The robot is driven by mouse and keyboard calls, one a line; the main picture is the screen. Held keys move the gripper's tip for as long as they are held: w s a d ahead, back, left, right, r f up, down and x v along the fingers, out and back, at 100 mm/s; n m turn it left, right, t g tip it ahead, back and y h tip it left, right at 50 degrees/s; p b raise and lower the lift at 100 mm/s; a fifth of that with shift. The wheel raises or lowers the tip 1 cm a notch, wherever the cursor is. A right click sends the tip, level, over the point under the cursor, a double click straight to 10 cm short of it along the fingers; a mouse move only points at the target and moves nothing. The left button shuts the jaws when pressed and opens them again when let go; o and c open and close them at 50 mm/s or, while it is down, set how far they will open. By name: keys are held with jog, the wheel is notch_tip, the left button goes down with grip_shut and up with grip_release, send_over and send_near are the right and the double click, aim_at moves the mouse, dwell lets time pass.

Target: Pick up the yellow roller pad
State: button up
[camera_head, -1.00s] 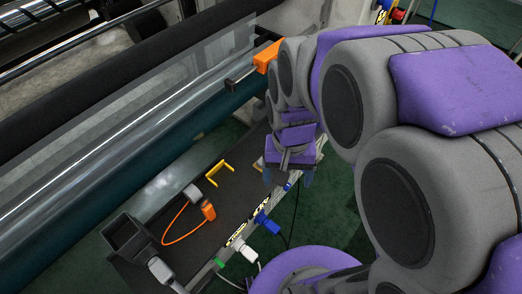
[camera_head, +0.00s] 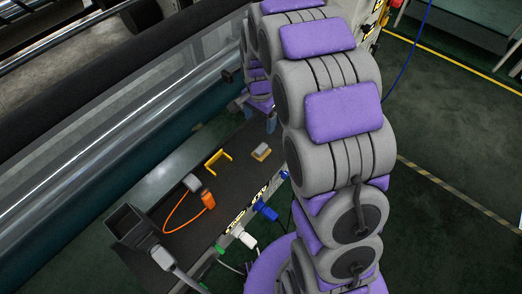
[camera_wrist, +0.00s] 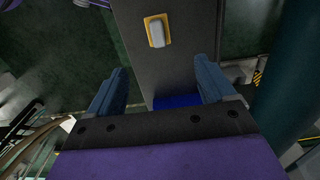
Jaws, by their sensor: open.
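The yellow roller pad (camera_head: 261,152) is a small yellow block with a pale grey top. It lies on the dark shelf (camera_head: 232,178) beside the machine, near the shelf's far end. In the wrist view the pad (camera_wrist: 158,31) shows near the top, beyond the fingertips and slightly left of centre between them. My gripper (camera_head: 256,109) is above and beyond the pad in the head view, partly hidden by my arm.
The long roller (camera_head: 130,155) runs alongside. Green floor is clear at right.

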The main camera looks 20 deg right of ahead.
jog(key=b, duration=0.2)
send_over(261, 147)
jog(key=f, duration=1)
jog(key=shift+s+a+f, duration=0.1)
jog(key=shift+a+f, duration=0.1)
jog(key=shift+f, duration=0.2)
jog(key=shift+d+f+b, duration=0.2)
jog(key=shift+f+b, duration=0.4)
jog(key=shift+f, duration=2.45)
jog(key=shift+r, duration=0.1)
jog(key=c, duration=1.2)
jog(key=shift+r, duration=0.1)
